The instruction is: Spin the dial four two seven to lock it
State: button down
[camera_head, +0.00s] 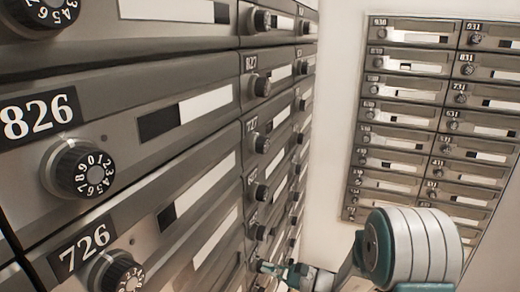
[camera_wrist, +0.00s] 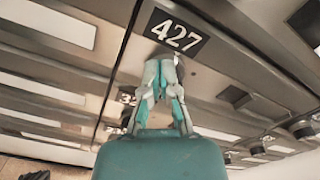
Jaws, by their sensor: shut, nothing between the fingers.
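The mailbox door labelled 427 shows in the wrist view, with its black number plate (camera_wrist: 178,33) just beyond my fingertips. My gripper (camera_wrist: 165,62) is shut, its grey and teal fingers together just below the plate. The dial of 427 is mostly hidden behind the fingers, so its numbers cannot be read. I cannot tell whether the fingers touch it. In the head view my gripper (camera_head: 265,267) is low in the middle, against the lower part of the second column of boxes. The 427 plate cannot be read there.
Large doors 826 (camera_head: 40,117) and 726 (camera_head: 83,245), each with a black dial, fill the left of the head view. Another mailbox bank (camera_head: 430,120) hangs on the white wall at right. In the wrist view other dials (camera_wrist: 303,130) stick out nearby.

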jog(key=shift+w+a, duration=0.15)
jog(key=shift+a, duration=0.25)
jog(key=shift+w+d+f, duration=0.1)
jog(key=shift+w+f, duration=0.1)
jog(key=shift+f, duration=0.05)
dwell(0.7)
jog(key=shift+w+d+r, duration=0.1)
jog(key=shift+w, duration=0.05)
jog(key=shift+r, duration=0.1)
jog(key=shift+r, duration=0.25)
jog(key=v, duration=0.6)
dwell(0.4)
